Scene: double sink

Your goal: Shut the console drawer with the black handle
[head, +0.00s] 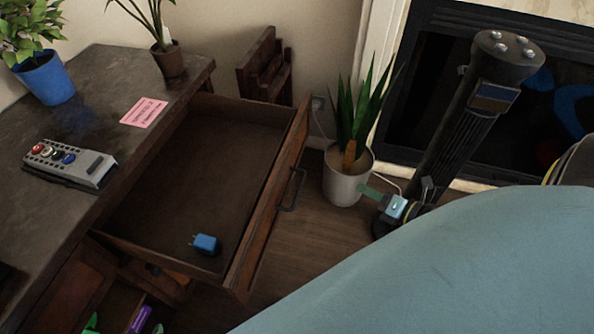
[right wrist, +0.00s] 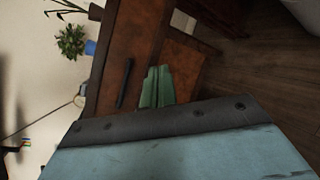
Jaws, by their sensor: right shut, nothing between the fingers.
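The brown wooden console drawer (head: 190,165) stands pulled well out of the console in the head view. Its black handle (head: 292,190) is on the front panel (head: 268,215), at the drawer's right. In the right wrist view the black handle (right wrist: 125,83) shows just left of my green fingers. My right gripper (head: 367,190) is shut and empty, to the right of the drawer front in the head view, apart from the handle there. Its closed fingers (right wrist: 157,75) point toward the drawer front in the wrist view. A blue plug (head: 206,243) lies inside the drawer. My left gripper is out of view.
The console top (head: 85,120) holds a grey button box (head: 70,163), a pink note (head: 143,112) and potted plants. A white pot (head: 345,182) with a spiky plant stands on the floor behind my right gripper. A lower compartment holding purple and green items (head: 138,320) shows at lower left.

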